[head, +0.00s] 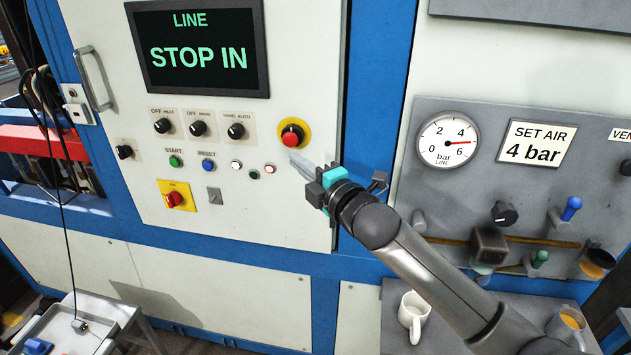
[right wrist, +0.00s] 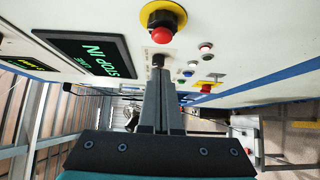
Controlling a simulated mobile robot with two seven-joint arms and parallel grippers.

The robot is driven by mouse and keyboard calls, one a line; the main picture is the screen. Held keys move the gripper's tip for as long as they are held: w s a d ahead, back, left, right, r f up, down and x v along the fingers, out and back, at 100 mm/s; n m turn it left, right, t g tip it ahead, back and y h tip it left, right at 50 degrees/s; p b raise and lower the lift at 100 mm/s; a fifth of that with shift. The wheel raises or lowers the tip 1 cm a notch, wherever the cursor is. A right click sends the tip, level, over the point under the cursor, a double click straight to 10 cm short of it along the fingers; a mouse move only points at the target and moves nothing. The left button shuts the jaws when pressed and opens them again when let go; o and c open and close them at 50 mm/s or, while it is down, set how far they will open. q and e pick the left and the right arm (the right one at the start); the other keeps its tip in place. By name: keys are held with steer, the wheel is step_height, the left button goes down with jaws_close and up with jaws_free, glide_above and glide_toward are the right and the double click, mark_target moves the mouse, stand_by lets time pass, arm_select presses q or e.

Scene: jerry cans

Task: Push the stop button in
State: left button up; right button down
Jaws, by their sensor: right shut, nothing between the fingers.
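The red stop button (head: 291,137) sits on a round yellow plate on the white control panel (head: 125,210), below and right of the screen (head: 199,50) reading "LINE STOP IN". The button also shows in the right wrist view (right wrist: 161,35), standing out from its dark collar. My right gripper (head: 296,158) is shut and empty, its fingertips just below the button in the head view. In the right wrist view the closed fingers (right wrist: 160,80) point toward the panel, with a visible gap between their tips and the button. My left gripper is not in view.
Dark selector knobs (head: 198,128), small START and RESET buttons and a red rotary switch (head: 175,199) on yellow surround the area. A grey board with a gauge (head: 448,139) and valves stands right. A white mug (head: 413,315) stands on a grey shelf below it.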

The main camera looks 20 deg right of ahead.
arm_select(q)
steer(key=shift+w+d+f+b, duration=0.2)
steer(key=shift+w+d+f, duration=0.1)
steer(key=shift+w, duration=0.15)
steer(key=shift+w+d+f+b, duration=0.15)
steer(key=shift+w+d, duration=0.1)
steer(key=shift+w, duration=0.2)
arm_select(e)
steer(key=s+d, duration=0.1)
steer(key=s, duration=0.5)
